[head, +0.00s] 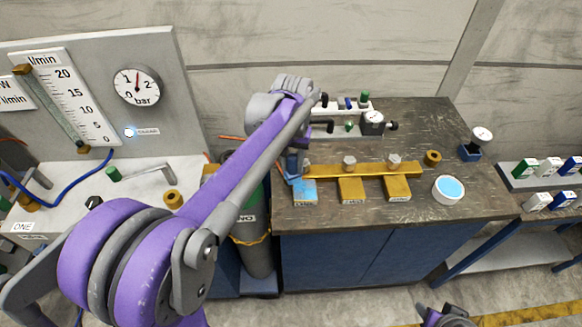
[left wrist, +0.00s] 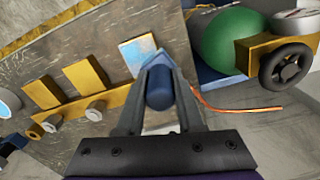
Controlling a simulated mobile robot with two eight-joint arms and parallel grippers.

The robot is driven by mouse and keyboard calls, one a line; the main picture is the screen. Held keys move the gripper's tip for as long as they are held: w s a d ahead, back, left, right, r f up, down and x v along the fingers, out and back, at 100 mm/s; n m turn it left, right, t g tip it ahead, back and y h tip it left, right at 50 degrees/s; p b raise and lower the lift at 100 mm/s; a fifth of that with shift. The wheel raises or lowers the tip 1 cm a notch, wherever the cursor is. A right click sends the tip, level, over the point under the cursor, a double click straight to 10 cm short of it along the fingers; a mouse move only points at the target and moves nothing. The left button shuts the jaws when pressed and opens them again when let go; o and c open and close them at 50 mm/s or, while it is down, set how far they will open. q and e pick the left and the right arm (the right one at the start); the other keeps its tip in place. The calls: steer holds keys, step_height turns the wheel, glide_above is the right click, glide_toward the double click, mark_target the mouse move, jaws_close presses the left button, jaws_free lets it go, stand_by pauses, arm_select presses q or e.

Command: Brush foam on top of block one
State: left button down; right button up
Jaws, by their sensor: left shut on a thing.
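My left gripper (head: 297,168) is shut on a dark blue brush handle, seen between the fingers in the left wrist view (left wrist: 160,88). The brush's light blue tip (left wrist: 149,60) is at the near edge of block one (left wrist: 139,48). Whether it touches cannot be told. Block one (head: 305,195) is the leftmost brass block under the brass bar (head: 365,170), and its top is light blue. The two other blocks (head: 352,190) (head: 397,188) have bare brass tops. A white bowl (head: 436,194) of light blue foam stands at the right. Part of my right arm shows at the bottom edge; its fingers are unclear.
A small gauge on a blue stand (head: 470,152) sits at the right. The bench front right is clear.

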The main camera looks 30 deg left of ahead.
mark_target(292, 157)
arm_select(q)
steer(key=shift+a+r, duration=0.1)
steer(key=shift+r, duration=0.55)
steer(key=shift+r+p, duration=0.65)
steer(key=shift+r, duration=0.3)
arm_select(e)
step_height(292, 157, up, 2)
steer(key=shift+w+r, duration=0.15)
arm_select(q)
steer(key=shift+f, duration=0.15)
